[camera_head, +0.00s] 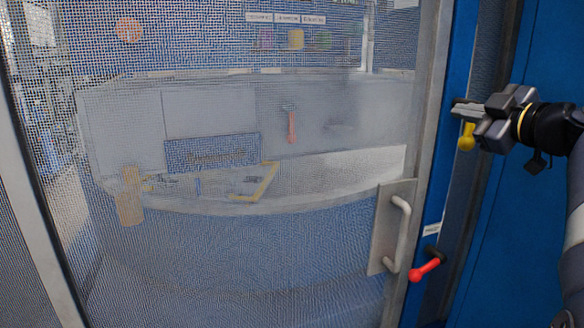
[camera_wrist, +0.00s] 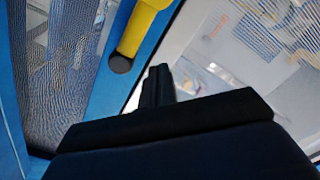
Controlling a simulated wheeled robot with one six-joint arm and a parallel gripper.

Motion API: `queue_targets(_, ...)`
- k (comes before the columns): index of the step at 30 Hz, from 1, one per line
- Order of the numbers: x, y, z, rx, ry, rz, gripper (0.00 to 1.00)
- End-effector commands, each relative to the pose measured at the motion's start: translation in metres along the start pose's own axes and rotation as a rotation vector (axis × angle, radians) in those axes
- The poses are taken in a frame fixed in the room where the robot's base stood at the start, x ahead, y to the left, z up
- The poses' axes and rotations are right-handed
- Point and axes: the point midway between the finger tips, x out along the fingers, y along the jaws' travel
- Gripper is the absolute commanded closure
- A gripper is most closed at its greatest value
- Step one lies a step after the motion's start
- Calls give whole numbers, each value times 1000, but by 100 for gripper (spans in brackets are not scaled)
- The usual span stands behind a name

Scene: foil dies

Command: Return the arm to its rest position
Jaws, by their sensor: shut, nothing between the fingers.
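My gripper (camera_head: 462,109) is at the upper right in the head view, on my arm reaching in from the right edge. Its fingers are shut with nothing between them, and they point left toward the blue door post. In the wrist view the dark closed fingers (camera_wrist: 158,86) stand up at the middle. A yellow handle (camera_head: 466,137) hangs just below the fingertips in the head view. The yellow handle also shows large in the wrist view (camera_wrist: 142,28), above and left of the fingers. Whether the fingers touch it I cannot tell.
A mesh door (camera_head: 250,260) with a metal pull handle (camera_head: 398,235) fills the left and middle. A red-handled lever (camera_head: 424,269) sits on the blue post (camera_head: 432,215) below my gripper. Behind the mesh are a curved bench and tools. A blue panel (camera_head: 500,240) stands at the right.

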Motion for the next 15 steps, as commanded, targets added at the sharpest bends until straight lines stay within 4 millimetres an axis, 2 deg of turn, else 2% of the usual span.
queue_targets(15,2,-11,10,-194,-1,5,100)
